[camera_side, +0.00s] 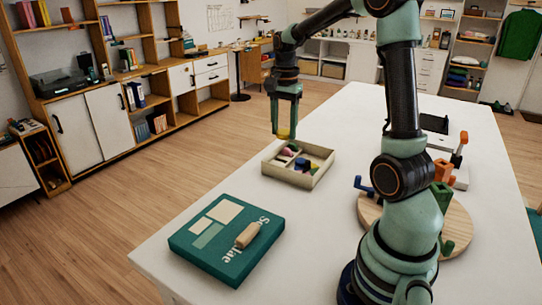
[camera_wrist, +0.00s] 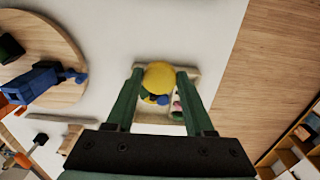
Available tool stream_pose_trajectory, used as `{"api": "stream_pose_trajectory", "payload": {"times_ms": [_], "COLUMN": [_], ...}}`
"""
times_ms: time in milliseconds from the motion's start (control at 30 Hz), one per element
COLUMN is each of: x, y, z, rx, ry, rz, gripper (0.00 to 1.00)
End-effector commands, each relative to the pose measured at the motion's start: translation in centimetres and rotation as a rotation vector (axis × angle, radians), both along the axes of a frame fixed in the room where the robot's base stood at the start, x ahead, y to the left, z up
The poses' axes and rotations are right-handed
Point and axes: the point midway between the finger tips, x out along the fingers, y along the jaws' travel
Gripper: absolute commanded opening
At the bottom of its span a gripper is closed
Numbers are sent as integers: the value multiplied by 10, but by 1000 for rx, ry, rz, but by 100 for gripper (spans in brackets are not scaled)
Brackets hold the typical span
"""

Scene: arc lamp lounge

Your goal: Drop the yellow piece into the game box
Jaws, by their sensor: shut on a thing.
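The yellow piece (camera_wrist: 159,75) is round and sits between the two fingers of my gripper (camera_wrist: 160,88) in the wrist view. My gripper (camera_side: 285,132) is shut on it and points down above the far-left part of the game box in the side view, where the yellow piece (camera_side: 284,131) shows only as a small patch. The game box (camera_side: 284,180) is an open, pale wooden tray with compartments, holding several coloured pieces. In the wrist view, the box (camera_wrist: 152,118) lies under the yellow piece, which hides part of its contents.
A teal book-like box (camera_side: 190,240) with a wooden block (camera_side: 247,235) on it lies at the table's near left. A round wooden board (camera_side: 459,222) with coloured pieces stands right, partly behind my arm. White table surface (camera_side: 330,115) beyond the game box is clear.

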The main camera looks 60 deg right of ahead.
Motion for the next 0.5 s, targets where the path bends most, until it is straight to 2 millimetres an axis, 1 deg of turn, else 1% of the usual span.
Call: {"api": "stream_pose_trajectory", "payload": {"times_ms": [33, 200, 400, 500], "x": [5, 21, 28, 28], "y": [-15, -65, -123, -146], "z": [-5, -22, -49, -62], "rx": [2, 3, 3, 3], "ry": [3, 4, 4, 3], "rz": [-5, -6, -5, -4], "gripper": [2, 2, 2, 2]}}
